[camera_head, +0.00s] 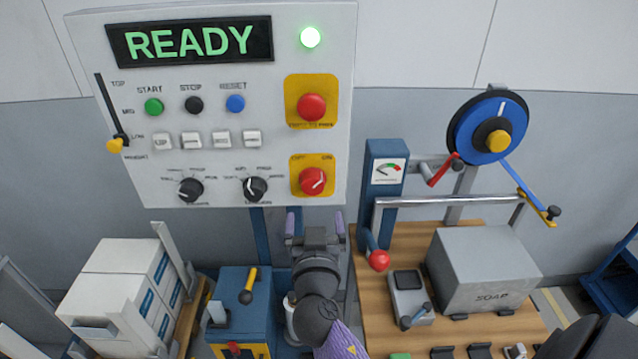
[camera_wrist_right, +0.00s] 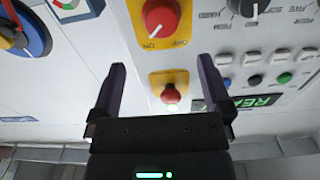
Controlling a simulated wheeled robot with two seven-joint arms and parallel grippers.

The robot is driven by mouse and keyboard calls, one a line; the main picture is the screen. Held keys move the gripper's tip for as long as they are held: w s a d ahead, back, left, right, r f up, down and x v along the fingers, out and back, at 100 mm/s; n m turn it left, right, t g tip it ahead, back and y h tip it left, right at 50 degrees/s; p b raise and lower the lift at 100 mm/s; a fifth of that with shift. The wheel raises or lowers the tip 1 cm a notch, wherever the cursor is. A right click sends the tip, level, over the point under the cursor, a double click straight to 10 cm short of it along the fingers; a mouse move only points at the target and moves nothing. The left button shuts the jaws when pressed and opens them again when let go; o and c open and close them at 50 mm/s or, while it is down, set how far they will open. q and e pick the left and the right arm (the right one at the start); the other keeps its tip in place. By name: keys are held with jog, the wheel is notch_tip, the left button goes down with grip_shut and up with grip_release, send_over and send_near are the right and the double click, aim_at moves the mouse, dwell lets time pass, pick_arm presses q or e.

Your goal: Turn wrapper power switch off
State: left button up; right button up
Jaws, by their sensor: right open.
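The power switch is a red rotary knob (camera_head: 313,181) on a yellow plate at the lower right of the grey control panel (camera_head: 230,110). Its white mark points up and right, toward the ON label; OFF is on the left. The knob also shows at the top of the right wrist view (camera_wrist_right: 160,18), where the panel appears upside down. My right gripper (camera_head: 315,226) is open and empty, just below the knob in the head view and apart from it. Its two fingers (camera_wrist_right: 162,68) are spread in the wrist view. My left gripper is not seen.
A red push button (camera_head: 312,107) on yellow sits above the switch. A black knob (camera_head: 255,189) is close on its left. Right of the panel stand a blue gauge post (camera_head: 385,180) and a wooden bench (camera_head: 405,235) with a grey SOAP box (camera_head: 485,270).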

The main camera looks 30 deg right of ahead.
aim_at(313, 188)
jog(key=x, duration=0.9)
jog(key=shift+w+f+p, duration=0.2)
jog(key=shift+w+p, duration=0.15)
